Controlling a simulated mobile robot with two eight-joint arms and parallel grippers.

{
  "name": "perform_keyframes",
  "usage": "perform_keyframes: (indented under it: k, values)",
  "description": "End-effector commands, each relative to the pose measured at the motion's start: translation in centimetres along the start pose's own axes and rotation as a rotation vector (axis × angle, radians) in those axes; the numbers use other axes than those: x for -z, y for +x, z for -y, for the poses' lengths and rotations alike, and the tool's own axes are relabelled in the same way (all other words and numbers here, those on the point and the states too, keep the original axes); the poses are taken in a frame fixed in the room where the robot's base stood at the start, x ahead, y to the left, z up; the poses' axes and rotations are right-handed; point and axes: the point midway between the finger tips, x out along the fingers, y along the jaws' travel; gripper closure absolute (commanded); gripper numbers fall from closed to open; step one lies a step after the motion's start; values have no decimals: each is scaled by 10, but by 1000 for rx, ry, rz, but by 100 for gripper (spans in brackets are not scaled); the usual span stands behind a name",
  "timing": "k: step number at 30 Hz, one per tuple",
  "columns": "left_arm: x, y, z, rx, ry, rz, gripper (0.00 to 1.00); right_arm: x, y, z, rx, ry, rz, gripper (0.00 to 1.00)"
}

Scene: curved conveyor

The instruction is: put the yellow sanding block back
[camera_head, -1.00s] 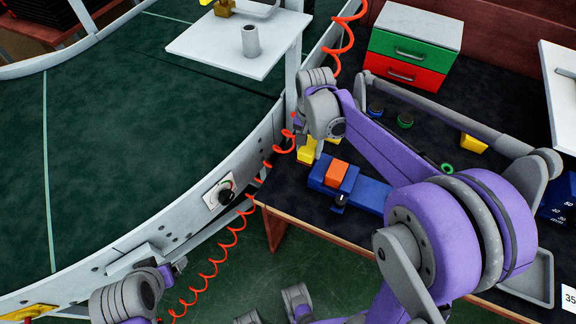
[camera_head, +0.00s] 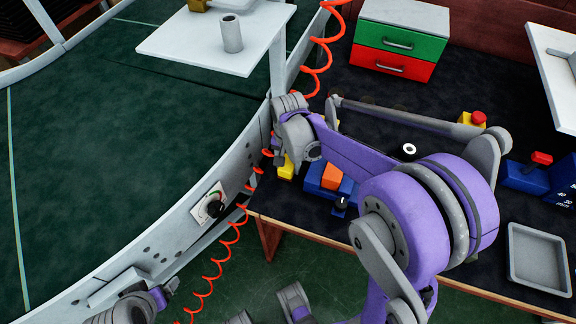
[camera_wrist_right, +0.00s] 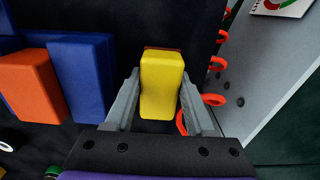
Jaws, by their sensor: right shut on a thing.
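The yellow sanding block (camera_wrist_right: 161,86) is between the two grey fingers of my right gripper (camera_wrist_right: 160,78), which is shut on it. In the head view the block (camera_head: 286,167) shows as a small yellow patch below my right gripper (camera_head: 281,150), close to the conveyor-side edge of the dark worktable. Whether it touches the table is hard to tell. A dark red edge shows at its far end in the wrist view. My left arm shows at the bottom left of the head view, where its gripper (camera_head: 168,289) is small and its jaws are unclear.
A blue holder (camera_wrist_right: 82,75) with an orange block (camera_wrist_right: 31,84) is beside my right gripper. A red coiled hose (camera_head: 240,222) hangs along the conveyor rail. A green-and-red drawer box (camera_head: 400,50), a grey tray (camera_head: 540,257) and a red-topped yellow box (camera_head: 470,120) stand farther off.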

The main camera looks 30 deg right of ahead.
Motion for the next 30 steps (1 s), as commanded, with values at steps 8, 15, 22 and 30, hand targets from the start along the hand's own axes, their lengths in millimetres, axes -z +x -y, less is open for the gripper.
perform_keyframes:
  k: [8, 15, 22, 30]
  values:
    - [-1, 1, 0, 0, 0, 0, 15, 0, 8, 0, 0, 0, 0, 100]
    - [-2, 4, 0, 0, 0, 1, 15, 0, 12, 0, 0, 0, 0, 33]
    - [-2, 4, 0, 0, 0, 1, 15, 0, 12, 0, 0, 0, 0, 15]
    - [0, 0, 0, 0, 0, 0, 15, 0, 3, 0, 0, 0, 0, 15]
